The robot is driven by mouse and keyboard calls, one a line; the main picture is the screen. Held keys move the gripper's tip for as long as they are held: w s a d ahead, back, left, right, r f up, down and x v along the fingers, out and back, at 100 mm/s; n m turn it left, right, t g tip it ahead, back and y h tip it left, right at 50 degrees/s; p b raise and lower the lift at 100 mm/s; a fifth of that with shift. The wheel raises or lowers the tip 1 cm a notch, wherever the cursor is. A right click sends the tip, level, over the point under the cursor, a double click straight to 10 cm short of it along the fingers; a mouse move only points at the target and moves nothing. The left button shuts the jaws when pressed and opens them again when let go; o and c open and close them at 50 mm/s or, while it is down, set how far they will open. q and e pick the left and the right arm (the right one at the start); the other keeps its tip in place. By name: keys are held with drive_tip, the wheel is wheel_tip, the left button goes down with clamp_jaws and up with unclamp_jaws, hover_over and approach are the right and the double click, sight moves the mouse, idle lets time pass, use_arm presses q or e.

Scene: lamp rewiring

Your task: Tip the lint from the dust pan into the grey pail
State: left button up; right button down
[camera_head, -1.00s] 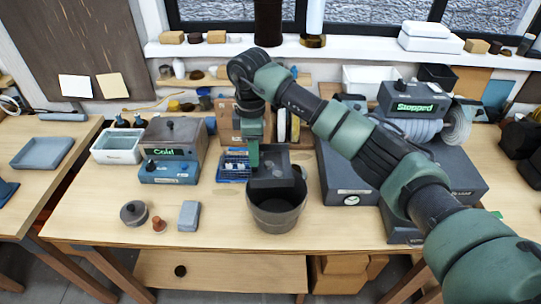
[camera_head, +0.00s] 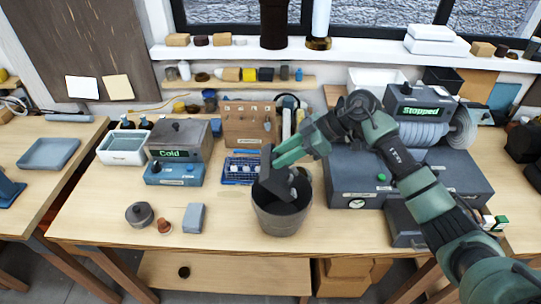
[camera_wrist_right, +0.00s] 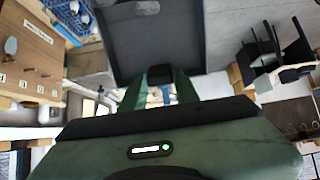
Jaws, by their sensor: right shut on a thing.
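The grey pail (camera_head: 281,222) stands on the workbench near its front middle. The dark grey dust pan (camera_head: 276,177) is held steeply tilted over the pail, with its lower part inside the pail's mouth. My right gripper (camera_head: 285,157) is shut on the dust pan's handle, above and slightly right of the pail. In the right wrist view the pan (camera_wrist_right: 157,40) fills the top middle, ahead of the green fingers (camera_wrist_right: 160,85). I cannot make out any lint in either view. My left gripper is not in view.
A blue rack (camera_head: 240,168) stands behind and left of the pail. A large grey machine (camera_head: 360,184) stands close on the right, below a "Stopped" display (camera_head: 418,111). A round dark pot (camera_head: 139,214), a small brown piece (camera_head: 164,226) and a grey-blue block (camera_head: 193,218) lie left.

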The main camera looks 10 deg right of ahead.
drive_tip(key=s+d+t+y+b, duration=0.1)
drive_tip(key=d+y+b, duration=0.5)
drive_tip(key=shift+s+d+f+t+y, duration=0.2)
drive_tip(key=shift+s+t+y, duration=0.1)
drive_tip(key=shift+s+t, duration=0.1)
drive_tip(key=shift+r, duration=0.1)
drive_tip(key=p, duration=0.2)
drive_tip(key=shift+p, duration=0.3)
idle(0.3)
idle(0.6)
